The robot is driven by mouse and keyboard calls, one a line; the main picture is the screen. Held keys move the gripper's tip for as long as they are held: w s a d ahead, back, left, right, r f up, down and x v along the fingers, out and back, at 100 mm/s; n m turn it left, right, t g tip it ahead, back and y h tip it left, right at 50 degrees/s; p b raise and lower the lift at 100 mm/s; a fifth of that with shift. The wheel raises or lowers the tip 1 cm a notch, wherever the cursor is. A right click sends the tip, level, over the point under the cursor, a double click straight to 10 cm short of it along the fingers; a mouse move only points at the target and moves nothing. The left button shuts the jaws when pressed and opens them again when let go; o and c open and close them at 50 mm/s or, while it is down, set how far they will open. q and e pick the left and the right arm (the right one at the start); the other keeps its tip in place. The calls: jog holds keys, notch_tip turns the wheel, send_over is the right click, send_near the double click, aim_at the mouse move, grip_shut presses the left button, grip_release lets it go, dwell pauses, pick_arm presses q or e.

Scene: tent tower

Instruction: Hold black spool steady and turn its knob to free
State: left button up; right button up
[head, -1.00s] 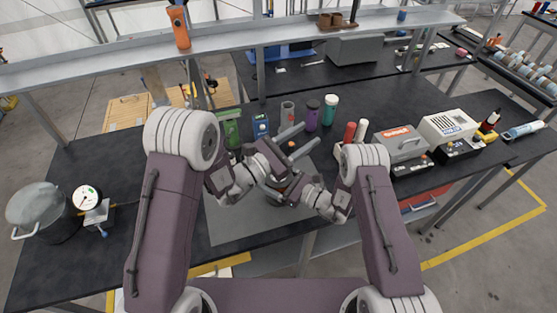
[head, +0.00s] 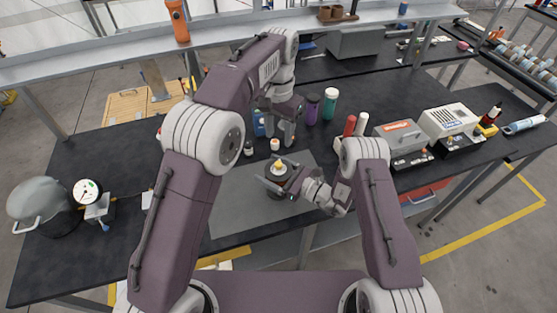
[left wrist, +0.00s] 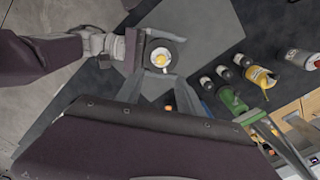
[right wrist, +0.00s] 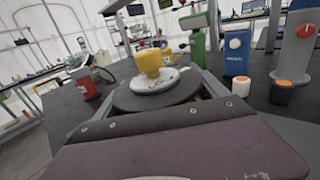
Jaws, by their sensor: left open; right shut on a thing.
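The black spool (head: 273,176) stands upright on the grey mat, with a white disc on top and a yellow knob (head: 278,165) at its centre. My right gripper (head: 276,181) is shut around the spool's sides, low over the mat. The right wrist view shows the spool (right wrist: 150,98) between its fingers, with the yellow knob (right wrist: 149,62) standing clear above. My left gripper (head: 277,126) is open and empty, fingers pointing down, higher and farther back than the spool. In the left wrist view, the knob (left wrist: 160,59) shows from above, beyond the open fingers.
The grey mat (head: 235,205) lies on the black bench. Small capped bottles (head: 274,145), a purple bottle (head: 312,110) and a teal bottle (head: 330,103) stand behind.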

aim_at(278, 164)
pick_arm(q)
notch_tip(278, 164, down, 12)
dwell(0.5)
jog(key=shift+c, duration=0.3)
jog(key=shift+a, duration=0.1)
grip_shut()
